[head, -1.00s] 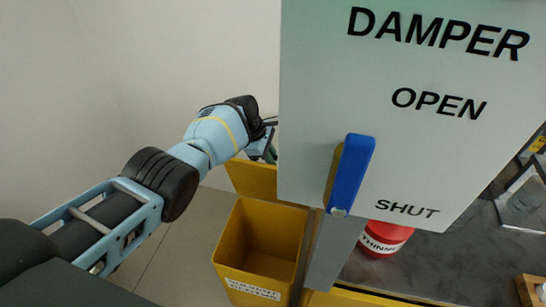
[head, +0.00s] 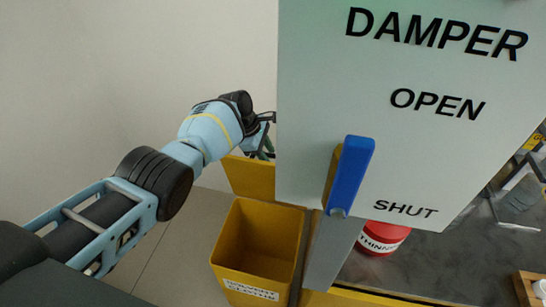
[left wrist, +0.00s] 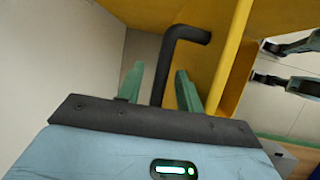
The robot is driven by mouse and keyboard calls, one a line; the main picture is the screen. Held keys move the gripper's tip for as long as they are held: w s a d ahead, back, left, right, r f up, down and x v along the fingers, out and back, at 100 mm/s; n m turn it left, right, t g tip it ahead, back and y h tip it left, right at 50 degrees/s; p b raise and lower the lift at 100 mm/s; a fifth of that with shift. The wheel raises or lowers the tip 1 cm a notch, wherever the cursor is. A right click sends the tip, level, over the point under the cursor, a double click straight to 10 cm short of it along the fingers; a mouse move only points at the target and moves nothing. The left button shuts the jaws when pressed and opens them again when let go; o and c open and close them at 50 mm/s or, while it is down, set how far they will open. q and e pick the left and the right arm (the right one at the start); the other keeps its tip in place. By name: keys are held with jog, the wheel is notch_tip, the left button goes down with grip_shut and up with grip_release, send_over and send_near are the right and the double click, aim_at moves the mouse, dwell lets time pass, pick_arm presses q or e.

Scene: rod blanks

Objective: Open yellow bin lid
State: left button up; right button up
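The yellow bin (head: 258,235) stands left of the damper panel with its mouth open. A yellow panel that looks like its lid (head: 248,178) stands raised behind the mouth. My left gripper (head: 265,138) is behind this panel, partly hidden by the damper board. In the left wrist view its green fingers (left wrist: 160,88) are apart, on either side of a black bent handle (left wrist: 185,34) at the yellow lid. A gap shows beside the handle. Two spaced green-and-dark fingers, seemingly my right gripper (left wrist: 285,62), show at the right edge of the left wrist view.
The damper board (head: 400,100) with a blue lever (head: 350,175) fills the middle right, close to my left gripper. A red thinner can (head: 383,238) stands behind its lower edge on a grey worktop (head: 440,262). Floor is clear left of the bin.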

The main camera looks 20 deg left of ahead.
pick_arm(q)
jog(key=shift+s+d+f, duration=0.1)
jog(key=shift+s+d, duration=0.05)
